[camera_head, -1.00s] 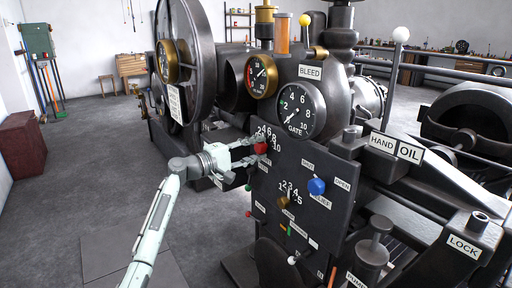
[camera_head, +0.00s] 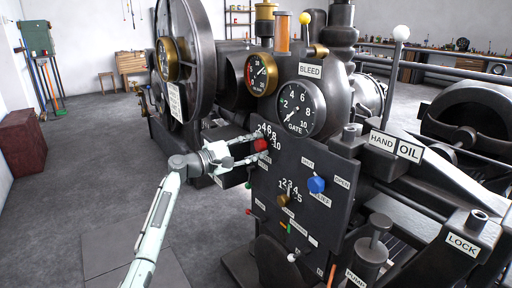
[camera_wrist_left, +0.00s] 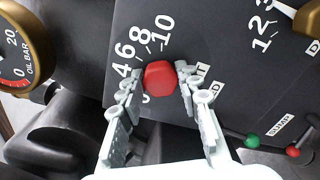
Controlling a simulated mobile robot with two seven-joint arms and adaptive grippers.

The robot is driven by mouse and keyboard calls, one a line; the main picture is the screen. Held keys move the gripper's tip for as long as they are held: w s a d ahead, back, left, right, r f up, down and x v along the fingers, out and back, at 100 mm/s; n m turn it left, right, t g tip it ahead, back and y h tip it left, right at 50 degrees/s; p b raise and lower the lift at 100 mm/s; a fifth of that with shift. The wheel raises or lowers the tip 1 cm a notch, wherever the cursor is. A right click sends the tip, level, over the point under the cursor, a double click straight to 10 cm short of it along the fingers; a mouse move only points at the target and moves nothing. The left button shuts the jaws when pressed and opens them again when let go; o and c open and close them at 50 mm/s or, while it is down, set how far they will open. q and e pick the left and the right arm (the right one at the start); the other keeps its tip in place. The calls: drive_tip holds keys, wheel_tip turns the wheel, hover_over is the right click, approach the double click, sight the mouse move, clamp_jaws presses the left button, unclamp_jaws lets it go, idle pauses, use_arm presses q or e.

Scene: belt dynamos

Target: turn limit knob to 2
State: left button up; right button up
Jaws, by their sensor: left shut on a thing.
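A red faceted knob (camera_head: 261,145) sits on the upper left of the dark control panel (camera_head: 325,215), beside a white number scale running up to 10. It is also in the middle of the wrist view (camera_wrist_left: 160,77), where 4, 6, 8 and 10 are readable. My left gripper (camera_head: 252,150) reaches in from the left and is shut on this red knob. In the wrist view its fingers (camera_wrist_left: 160,85) lie on either side of the knob. The fingers hide part of the label and the low end of the scale. I cannot read the knob's setting. My right gripper is not in view.
A blue knob (camera_head: 316,185) and a brass knob (camera_head: 283,200) with a 1 to 5 scale are on the same panel. The GATE dial (camera_head: 301,108) and a brass gauge (camera_head: 261,75) are above. A large wheel (camera_head: 190,60) stands at left; open floor (camera_head: 80,180) lies beyond my arm.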

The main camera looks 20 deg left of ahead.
use_arm(q)
drive_tip(key=o, duration=1.1)
drive_tip(key=shift+o, duration=0.2)
drive_tip(key=v, duration=1.2)
drive_tip(key=shift+a, duration=0.1)
